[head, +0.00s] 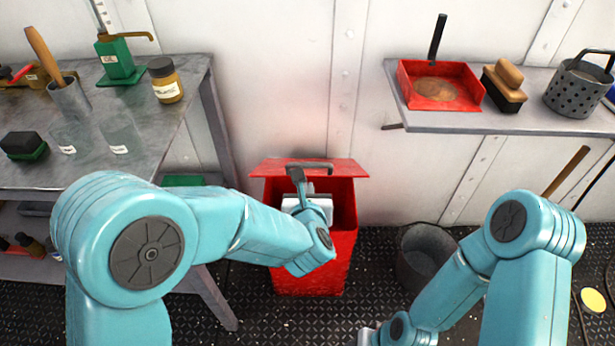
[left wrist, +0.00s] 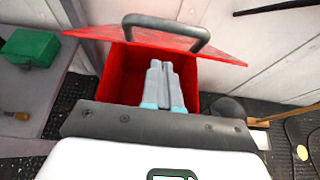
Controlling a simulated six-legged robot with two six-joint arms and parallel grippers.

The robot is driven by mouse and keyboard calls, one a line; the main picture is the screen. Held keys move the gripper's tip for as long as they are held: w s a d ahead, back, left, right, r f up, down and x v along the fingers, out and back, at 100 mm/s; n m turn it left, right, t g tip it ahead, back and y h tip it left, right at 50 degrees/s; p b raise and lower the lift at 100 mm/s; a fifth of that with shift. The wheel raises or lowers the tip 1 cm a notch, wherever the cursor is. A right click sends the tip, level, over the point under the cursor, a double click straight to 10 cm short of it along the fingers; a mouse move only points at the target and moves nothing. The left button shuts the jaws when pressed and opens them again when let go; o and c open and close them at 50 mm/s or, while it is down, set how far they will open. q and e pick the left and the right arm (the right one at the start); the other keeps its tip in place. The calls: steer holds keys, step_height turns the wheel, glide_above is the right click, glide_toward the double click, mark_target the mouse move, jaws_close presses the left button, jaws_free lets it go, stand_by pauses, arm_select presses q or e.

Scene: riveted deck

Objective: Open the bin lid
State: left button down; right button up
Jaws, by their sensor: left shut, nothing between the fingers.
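The red bin (head: 340,262) stands on the floor against the wall. Its red lid (head: 348,168) is tilted up at the back, and the dark inside of the bin shows in front of it. The lid has a grey bar handle (head: 318,166); lid (left wrist: 215,52) and handle (left wrist: 165,24) also show in the left wrist view. My left gripper (head: 296,172) is over the bin opening, close to the handle in the head view. In the left wrist view its fingers (left wrist: 163,68) are together and empty, below the handle. My right gripper is mostly cut off at the bottom edge.
A metal bench (head: 195,105) stands left of the bin, holding a green dispenser (head: 118,58) and a jar (head: 165,80). A wall shelf (head: 470,120) at right carries a red dustpan (head: 440,72), brush and perforated pot. A grey bucket (head: 425,262) stands right of the bin.

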arm_select(q)
steer(key=w, duration=0.1)
steer(key=w+r, duration=0.1)
steer(key=w, duration=0.1)
steer(key=shift+r, duration=0.25)
